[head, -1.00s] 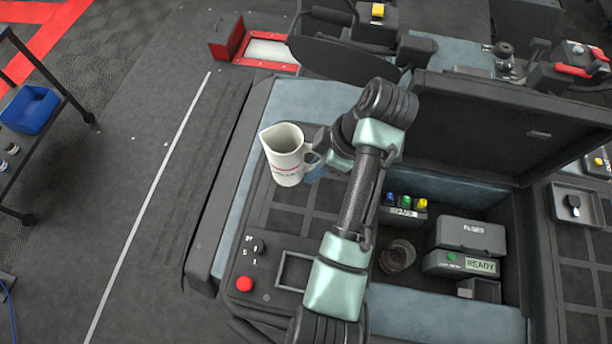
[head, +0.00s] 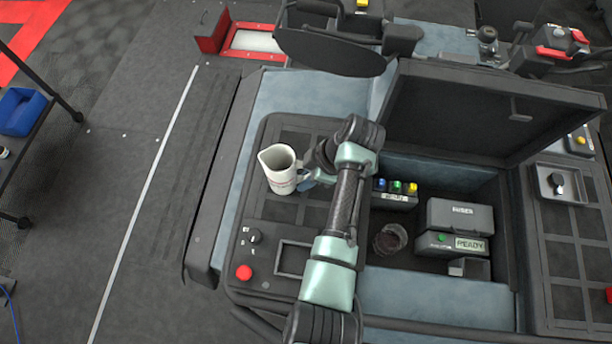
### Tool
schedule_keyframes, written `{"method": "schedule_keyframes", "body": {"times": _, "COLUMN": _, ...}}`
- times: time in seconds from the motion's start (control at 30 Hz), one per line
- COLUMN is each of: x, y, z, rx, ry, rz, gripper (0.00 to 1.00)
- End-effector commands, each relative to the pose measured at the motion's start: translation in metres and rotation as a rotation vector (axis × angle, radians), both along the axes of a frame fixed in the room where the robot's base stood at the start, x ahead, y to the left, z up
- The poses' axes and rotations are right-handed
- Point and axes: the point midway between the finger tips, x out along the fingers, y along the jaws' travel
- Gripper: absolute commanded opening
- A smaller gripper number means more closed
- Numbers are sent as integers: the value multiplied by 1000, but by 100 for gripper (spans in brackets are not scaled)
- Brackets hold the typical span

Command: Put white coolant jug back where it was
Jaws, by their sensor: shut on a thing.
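The white coolant jug (head: 281,171) is upright over the left tiled panel of the console, its spout to the left and its handle to the right. Red markings show on its side. My gripper (head: 309,176) is at the handle side of the jug, shut on it; the fingers are partly hidden by my arm and the jug. I cannot tell whether the jug's base touches the panel.
A red button (head: 244,272) and a dark knob (head: 255,236) sit in front of the jug. A blue bin (head: 20,112) is far left.

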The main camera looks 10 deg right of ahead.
Motion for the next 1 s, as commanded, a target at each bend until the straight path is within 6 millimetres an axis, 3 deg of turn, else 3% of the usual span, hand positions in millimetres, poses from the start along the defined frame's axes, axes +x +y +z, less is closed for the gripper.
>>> {"method": "schedule_keyframes", "body": {"times": 0.07, "x": 0, "y": 0, "z": -2, "rx": 0, "ry": -1, "rz": 0, "gripper": 0}}
{"method": "schedule_keyframes", "body": {"times": 0.1, "x": 0, "y": 0, "z": -3, "rx": 0, "ry": 0, "rz": 0, "gripper": 21}}
{"method": "schedule_keyframes", "body": {"times": 0.27, "x": 0, "y": 0, "z": -2, "rx": 0, "ry": 0, "rz": 0, "gripper": 49}}
{"method": "schedule_keyframes", "body": {"times": 0.67, "x": 0, "y": -2, "z": 3, "rx": -1, "ry": -3, "rz": -1, "gripper": 49}}
{"method": "schedule_keyframes", "body": {"times": 0.83, "x": -3, "y": -12, "z": 24, "rx": -2, "ry": -3, "rz": -4, "gripper": 49}}
{"method": "schedule_keyframes", "body": {"times": 1.0, "x": -6, "y": -27, "z": 60, "rx": -4, "ry": -8, "rz": -4, "gripper": 49}}
